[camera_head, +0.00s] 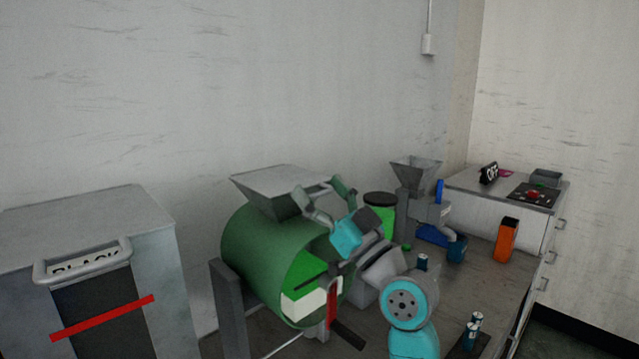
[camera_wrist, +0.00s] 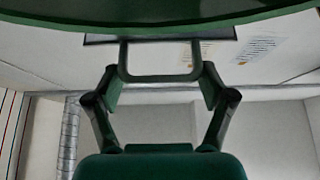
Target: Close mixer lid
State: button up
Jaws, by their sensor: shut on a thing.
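The mixer is a green drum (camera_head: 262,243) on grey supports in the middle of the head view. A grey hopper-shaped top (camera_head: 275,182) sits on it, and its flat upper face looks covered by the lid. My gripper (camera_head: 322,192) is at the right edge of this top, with its fingers pointing up and left. In the wrist view my gripper (camera_wrist: 160,82) has one finger at each side of a grey loop handle (camera_wrist: 160,78), shut on it. The handle joins a dark edge below the green drum's curved rim (camera_wrist: 160,25). The contact is partly hidden in the head view.
A grey cabinet (camera_head: 90,230) with a red bar stands at the left. A green container (camera_head: 381,213), a grey funnel machine (camera_head: 416,176) and an orange box (camera_head: 506,240) stand on the bench to the right. The wall is close behind the mixer.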

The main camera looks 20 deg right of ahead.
jog(key=shift+w+d+f, duration=0.1)
jog(key=shift+w+f, duration=0.1)
jog(key=shift+f, duration=0.45)
jog(key=o, duration=1.4)
jog(key=shift+r, duration=0.1)
jog(key=shift+s, duration=0.15)
jog(key=v, duration=1.1)
jog(key=shift+s, duration=0.35)
jog(key=shift+d, duration=0.15)
